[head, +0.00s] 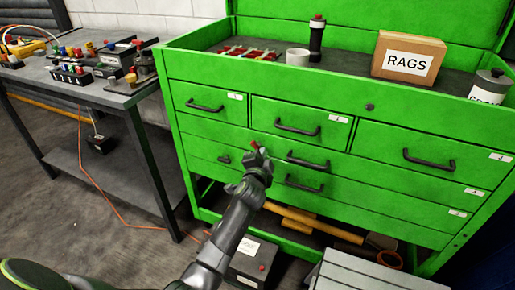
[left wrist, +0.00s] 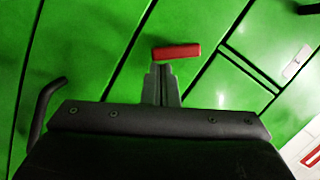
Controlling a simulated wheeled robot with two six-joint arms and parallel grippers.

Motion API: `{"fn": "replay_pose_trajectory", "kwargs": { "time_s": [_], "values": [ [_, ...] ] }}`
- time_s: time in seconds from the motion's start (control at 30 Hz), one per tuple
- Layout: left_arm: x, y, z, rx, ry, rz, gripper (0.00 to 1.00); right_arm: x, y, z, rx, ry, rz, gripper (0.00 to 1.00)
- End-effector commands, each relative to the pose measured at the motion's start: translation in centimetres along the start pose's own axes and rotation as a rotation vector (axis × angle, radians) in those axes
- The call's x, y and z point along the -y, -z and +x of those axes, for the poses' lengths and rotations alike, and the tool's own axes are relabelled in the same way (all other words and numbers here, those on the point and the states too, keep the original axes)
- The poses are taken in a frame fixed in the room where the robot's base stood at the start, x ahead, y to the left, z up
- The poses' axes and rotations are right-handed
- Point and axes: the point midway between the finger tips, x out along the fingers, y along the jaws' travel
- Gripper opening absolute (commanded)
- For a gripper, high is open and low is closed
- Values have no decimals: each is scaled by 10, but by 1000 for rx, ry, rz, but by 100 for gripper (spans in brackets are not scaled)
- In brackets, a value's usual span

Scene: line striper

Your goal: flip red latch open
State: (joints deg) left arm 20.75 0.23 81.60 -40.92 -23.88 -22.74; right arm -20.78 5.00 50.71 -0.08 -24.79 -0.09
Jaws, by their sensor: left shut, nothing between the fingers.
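The red latch (head: 254,144) is a small red bar on the front of the green tool chest (head: 215,135), among the drawers. In the left wrist view the latch (left wrist: 177,51) lies sideways just beyond the fingertips. My left gripper (head: 257,153) is at the latch, with its fingers shut and empty. In the left wrist view the closed fingertips (left wrist: 161,70) overlap the lower left edge of the latch; I cannot tell whether they touch it. My gripper hides part of the chest front. My right gripper is not in view.
Black drawer handles (head: 308,160) stick out around the gripper. On the chest top are a rags box (head: 408,57), a white cup (head: 298,58) and a dark bottle (head: 317,38). A workbench (head: 130,96) with parts stands at left. A grey box (head: 365,272) sits low in front.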

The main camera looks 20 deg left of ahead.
Motion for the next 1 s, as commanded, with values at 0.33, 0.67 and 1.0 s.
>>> {"fn": "replay_pose_trajectory", "kwargs": {
  "time_s": [0.33,0.67,1.0],
  "values": [
    [-5,-3,1,0,29,116,0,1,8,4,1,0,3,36],
    [-7,-4,1,0,52,209,0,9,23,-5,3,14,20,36],
    [-8,-6,1,0,70,282,0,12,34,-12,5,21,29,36]
  ]
}}
